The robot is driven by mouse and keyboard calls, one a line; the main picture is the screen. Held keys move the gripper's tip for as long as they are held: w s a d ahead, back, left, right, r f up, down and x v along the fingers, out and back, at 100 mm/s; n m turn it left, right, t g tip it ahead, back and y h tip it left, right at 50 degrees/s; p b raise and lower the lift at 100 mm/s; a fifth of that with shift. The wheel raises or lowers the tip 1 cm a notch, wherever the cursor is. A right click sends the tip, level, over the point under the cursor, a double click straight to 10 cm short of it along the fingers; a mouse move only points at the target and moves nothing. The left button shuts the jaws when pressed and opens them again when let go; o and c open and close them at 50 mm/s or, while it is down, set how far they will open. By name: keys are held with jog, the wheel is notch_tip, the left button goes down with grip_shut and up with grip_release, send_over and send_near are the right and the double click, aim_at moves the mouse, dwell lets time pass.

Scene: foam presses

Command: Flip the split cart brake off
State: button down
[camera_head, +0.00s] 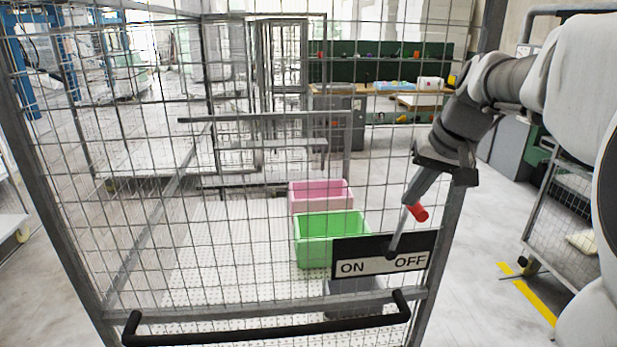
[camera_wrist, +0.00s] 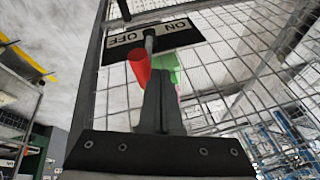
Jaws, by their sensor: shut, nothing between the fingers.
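The brake plate (camera_head: 384,265) reads ON at left and OFF at right and sits on the front of the mesh cart. A grey lever (camera_head: 397,232) rises from between the words and leans toward OFF, with a red grip (camera_head: 418,212) at its top. My gripper (camera_head: 409,200) is shut and empty right at the grip, on its left side. In the wrist view my shut fingers (camera_wrist: 163,82) stand beside the red grip (camera_wrist: 140,66), with the plate (camera_wrist: 180,33) beyond. Whether they touch the grip I cannot tell.
The cart's mesh front (camera_head: 230,150) stands close before me, with a black push handle (camera_head: 265,338) low down. A green bin (camera_head: 318,245) and a pink bin (camera_head: 320,193) are inside. Another mesh cart (camera_head: 570,215) stands at right, past open floor with a yellow line.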

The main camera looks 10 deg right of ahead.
jog(key=d+f+y, duration=0.1)
jog(key=d+y, duration=0.1)
jog(key=d, duration=0.4)
jog(key=shift+f+m+y, duration=0.25)
jog(key=shift+m+y, duration=0.05)
jog(key=shift+y, duration=0.1)
jog(key=shift+s+d+f, duration=0.1)
jog(key=shift+d, duration=0.1)
jog(key=s+d+r+p, duration=0.1)
jog(key=s+r+p, duration=0.1)
jog(key=r, duration=1)
jog(key=shift+s+d, duration=0.3)
jog(key=shift+s, duration=0.55)
jog(key=shift+f, duration=0.1)
